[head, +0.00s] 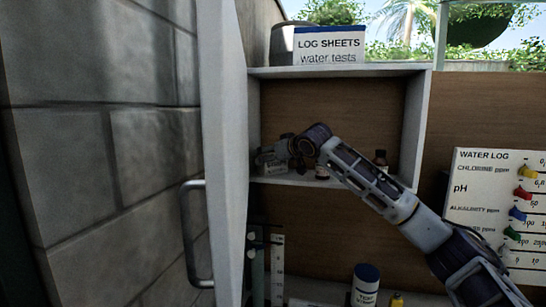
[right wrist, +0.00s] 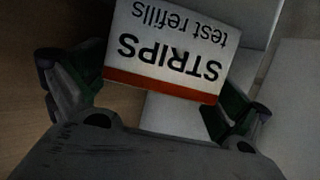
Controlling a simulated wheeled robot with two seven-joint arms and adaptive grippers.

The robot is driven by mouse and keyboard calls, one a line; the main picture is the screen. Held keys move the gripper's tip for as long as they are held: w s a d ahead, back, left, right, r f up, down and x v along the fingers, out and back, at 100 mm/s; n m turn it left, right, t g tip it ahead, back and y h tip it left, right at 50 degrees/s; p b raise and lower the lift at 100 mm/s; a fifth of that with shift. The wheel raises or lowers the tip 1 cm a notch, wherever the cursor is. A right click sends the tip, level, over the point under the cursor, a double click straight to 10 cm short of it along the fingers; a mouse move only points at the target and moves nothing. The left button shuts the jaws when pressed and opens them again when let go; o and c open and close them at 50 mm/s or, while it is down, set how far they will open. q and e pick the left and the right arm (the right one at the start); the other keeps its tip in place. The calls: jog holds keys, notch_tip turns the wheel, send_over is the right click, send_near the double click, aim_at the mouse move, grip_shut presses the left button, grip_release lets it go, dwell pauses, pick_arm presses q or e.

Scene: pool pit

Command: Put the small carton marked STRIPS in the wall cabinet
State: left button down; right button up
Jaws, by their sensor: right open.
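The small white carton marked STRIPS (right wrist: 172,50), with a red-orange band, fills the upper middle of the right wrist view, its print upside down. My right gripper (right wrist: 150,100) is open, with one finger on each side of the carton; I cannot tell whether either touches it. In the head view my right arm reaches in from the right and the right gripper (head: 272,154) is at the left of the wall cabinet's shelf (head: 345,184). The carton is hard to make out there. The cabinet door (head: 224,150) stands open at the left. My left gripper is not in view.
Small dark bottles (head: 380,160) stand on the shelf near my arm. A LOG SHEETS box (head: 328,46) sits on the cabinet top. A dark-capped container (head: 366,285) stands below. The door handle (head: 190,235) juts left; a water log board (head: 495,200) is at the right.

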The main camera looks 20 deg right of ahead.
jog(key=shift+r, duration=0.2)
jog(key=shift+s+r, duration=0.1)
jog(key=shift+s, duration=0.45)
jog(key=b+v, duration=0.2)
jog(key=v, duration=0.9)
dwell(1.1)
